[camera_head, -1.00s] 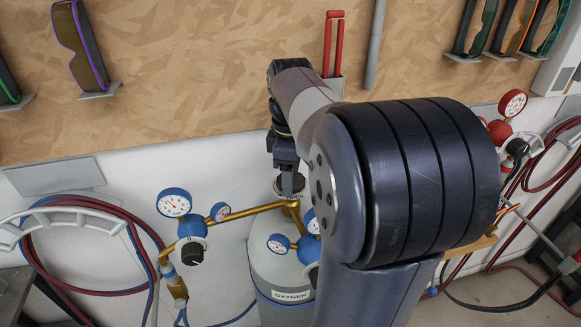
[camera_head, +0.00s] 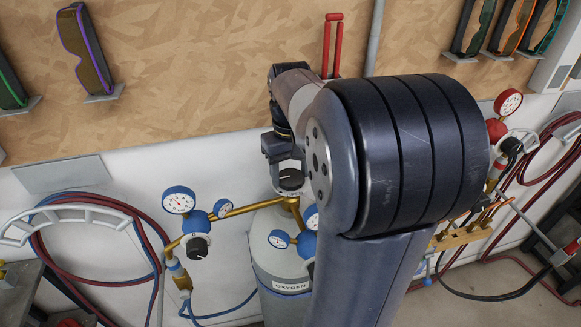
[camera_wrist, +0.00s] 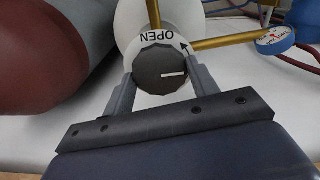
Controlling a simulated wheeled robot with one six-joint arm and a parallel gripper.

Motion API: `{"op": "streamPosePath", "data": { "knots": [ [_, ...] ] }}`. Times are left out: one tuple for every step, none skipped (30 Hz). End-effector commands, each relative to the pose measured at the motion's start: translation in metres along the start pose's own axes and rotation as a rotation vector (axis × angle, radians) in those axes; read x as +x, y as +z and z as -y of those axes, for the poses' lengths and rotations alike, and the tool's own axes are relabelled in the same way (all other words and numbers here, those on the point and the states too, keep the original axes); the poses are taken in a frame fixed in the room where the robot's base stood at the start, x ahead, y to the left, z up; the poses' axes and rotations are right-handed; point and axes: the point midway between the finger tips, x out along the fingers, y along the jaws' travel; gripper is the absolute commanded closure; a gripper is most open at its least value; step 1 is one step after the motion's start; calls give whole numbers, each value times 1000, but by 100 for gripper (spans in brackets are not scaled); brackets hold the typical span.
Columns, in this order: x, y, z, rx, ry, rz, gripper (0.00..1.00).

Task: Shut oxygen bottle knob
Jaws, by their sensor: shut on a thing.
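The oxygen bottle (camera_head: 282,255) is a grey cylinder labelled OXYGEN, standing against the white wall in the head view. Its dark round knob (camera_head: 290,180) sits on top, above the brass pipe. In the wrist view the knob (camera_wrist: 161,70) shows a white pointer line and a white plate behind it with OPEN and an arrow. My gripper (camera_wrist: 162,84) has one finger on each side of the knob, shut on it. In the head view my gripper (camera_head: 284,160) is partly hidden by my arm, which also covers the bottle's right side.
Blue gauges (camera_head: 179,200) and a regulator with a black knob (camera_head: 197,247) stand left of the bottle on a brass pipe (camera_head: 247,208). Coiled hoses (camera_head: 85,205) hang at left. A red gauge (camera_head: 508,102) is at right. Goggles (camera_head: 84,48) hang on the board.

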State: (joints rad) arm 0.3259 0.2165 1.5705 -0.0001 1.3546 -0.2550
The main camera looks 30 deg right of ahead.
Motion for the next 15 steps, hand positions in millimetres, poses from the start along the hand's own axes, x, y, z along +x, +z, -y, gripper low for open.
{"op": "streamPosePath", "data": {
  "knots": [
    [-1,0,0,45,1,1,67],
    [-1,0,0,73,1,1,67],
    [-1,0,0,111,1,0,67],
    [-1,0,0,139,1,0,67],
    [-1,0,0,168,1,0,67],
    [-1,0,0,206,1,1,67],
    [-1,0,0,234,1,1,67],
    [-1,0,0,263,1,1,67],
    [-1,0,0,301,1,1,67],
    [-1,0,0,329,1,1,67],
    [-1,0,0,358,1,2,67],
    [-1,0,0,396,1,2,67],
    [-1,0,0,424,1,1,67],
    [-1,0,0,453,1,1,67],
    [-1,0,0,491,1,1,67]
  ]
}}
